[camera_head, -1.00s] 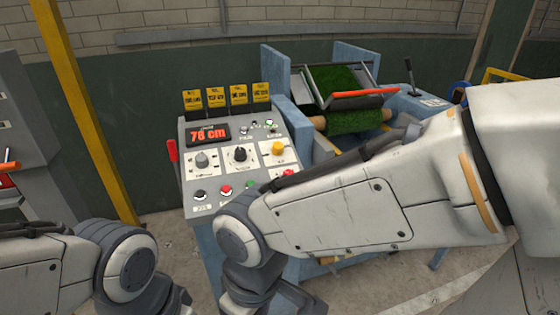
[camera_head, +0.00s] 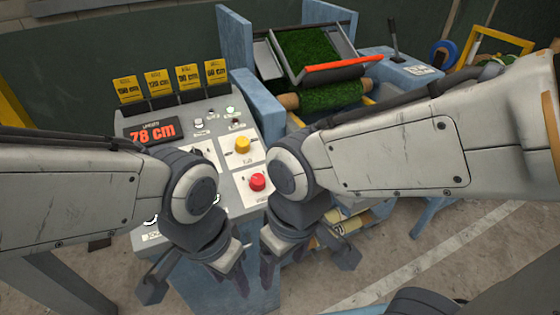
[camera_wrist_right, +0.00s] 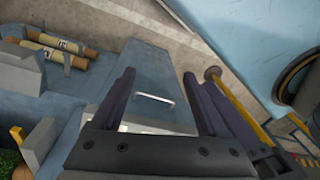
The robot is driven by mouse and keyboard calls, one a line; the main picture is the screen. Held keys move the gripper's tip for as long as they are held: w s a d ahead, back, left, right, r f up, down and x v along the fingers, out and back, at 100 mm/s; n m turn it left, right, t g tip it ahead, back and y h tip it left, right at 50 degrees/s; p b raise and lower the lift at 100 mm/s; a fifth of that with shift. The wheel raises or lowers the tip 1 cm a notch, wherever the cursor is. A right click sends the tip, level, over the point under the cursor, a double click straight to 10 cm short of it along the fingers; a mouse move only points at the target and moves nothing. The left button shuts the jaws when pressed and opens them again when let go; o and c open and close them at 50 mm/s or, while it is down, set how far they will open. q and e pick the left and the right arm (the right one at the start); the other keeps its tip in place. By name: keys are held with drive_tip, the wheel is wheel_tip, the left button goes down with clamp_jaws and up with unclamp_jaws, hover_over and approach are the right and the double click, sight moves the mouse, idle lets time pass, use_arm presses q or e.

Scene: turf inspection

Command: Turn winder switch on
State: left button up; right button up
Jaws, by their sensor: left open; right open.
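The control panel (camera_head: 220,105) of the machine stands in the middle of the head view, its display reading 78 cm. Small toggle switches (camera_head: 198,124) sit right of the display; their labels and positions are too small to read, so I cannot tell which is the winder switch. My left gripper (camera_head: 195,283) is open and empty in front of the panel's lower left, and its arm covers the panel's left knobs. My right gripper (camera_head: 307,260) is open and empty beside the panel's lower right. It also shows in the right wrist view (camera_wrist_right: 164,95), spread above a blue-grey surface.
A yellow knob (camera_head: 243,145) and a red button (camera_head: 258,182) are on the panel. Several yellow cards (camera_head: 188,76) stand along its top edge. A turf roll (camera_head: 332,96) and an orange bar (camera_head: 343,62) lie behind, right of the panel. Open floor (camera_head: 440,245) is at the right.

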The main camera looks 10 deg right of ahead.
drive_tip(key=w+a+r+m+p, duration=0.3)
drive_tip(key=w+r+p, duration=0.45)
drive_tip(key=w, duration=0.45)
drive_tip(key=m+p, duration=0.3)
drive_tip(key=p, duration=0.5)
approach(258, 177)
drive_tip(key=f, duration=0.2)
drive_tip(key=f+p, duration=0.1)
drive_tip(key=f, duration=0.2)
drive_tip(key=f+p, duration=0.1)
drive_tip(key=f, duration=0.2)
drive_tip(key=shift+s+a, duration=0.1)
drive_tip(key=shift+a, duration=0.25)
drive_tip(key=shift+f, duration=0.5)
clamp_jaws()
